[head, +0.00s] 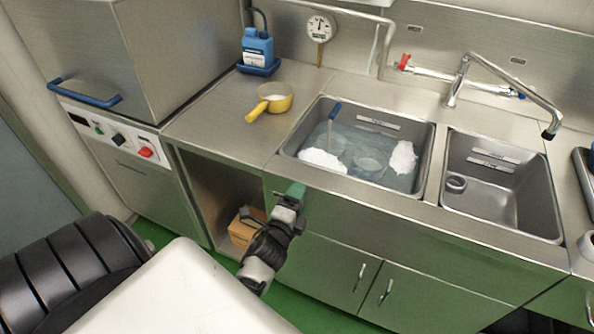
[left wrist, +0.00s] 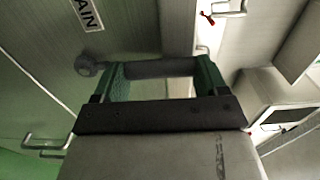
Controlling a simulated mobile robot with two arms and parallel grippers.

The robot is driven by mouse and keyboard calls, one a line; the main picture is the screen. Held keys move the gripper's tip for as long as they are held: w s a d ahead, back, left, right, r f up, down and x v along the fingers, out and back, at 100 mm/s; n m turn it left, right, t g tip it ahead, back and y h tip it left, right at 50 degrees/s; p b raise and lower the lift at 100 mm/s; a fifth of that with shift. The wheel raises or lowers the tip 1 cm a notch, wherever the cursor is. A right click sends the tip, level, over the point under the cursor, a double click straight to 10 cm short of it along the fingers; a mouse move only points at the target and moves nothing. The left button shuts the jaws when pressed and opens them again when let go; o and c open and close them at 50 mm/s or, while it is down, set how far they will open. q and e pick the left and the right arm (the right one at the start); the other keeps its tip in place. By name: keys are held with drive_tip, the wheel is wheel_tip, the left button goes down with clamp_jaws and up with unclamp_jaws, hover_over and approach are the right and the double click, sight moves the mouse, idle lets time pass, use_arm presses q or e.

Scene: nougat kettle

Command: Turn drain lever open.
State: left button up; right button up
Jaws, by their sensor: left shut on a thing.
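The drain lever (left wrist: 155,68) is a dark grey bar on the steel cabinet front. In the left wrist view it runs sideways from a round pivot (left wrist: 87,66) at its left end. A label (left wrist: 86,14), cut off by the frame and reading "AIN", is above it. My left gripper (left wrist: 160,74) has green fingers and is shut on the lever, with one finger towards each end. In the head view my left gripper (head: 296,192) is at the front panel below the left sink; the lever is hidden there. My right gripper is out of view.
The left sink basin (head: 431,150) holds water, white foam and a blue-handled tool (head: 334,111). The right basin (head: 505,200) holds a small cup. A yellow pan (head: 275,98) stands on the counter. Cabinet handles (head: 362,272) stick out right of my gripper.

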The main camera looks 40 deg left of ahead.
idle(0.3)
use_arm(q)
drive_tip(key=o, duration=1.3)
drive_tip(key=shift+s, duration=0.1)
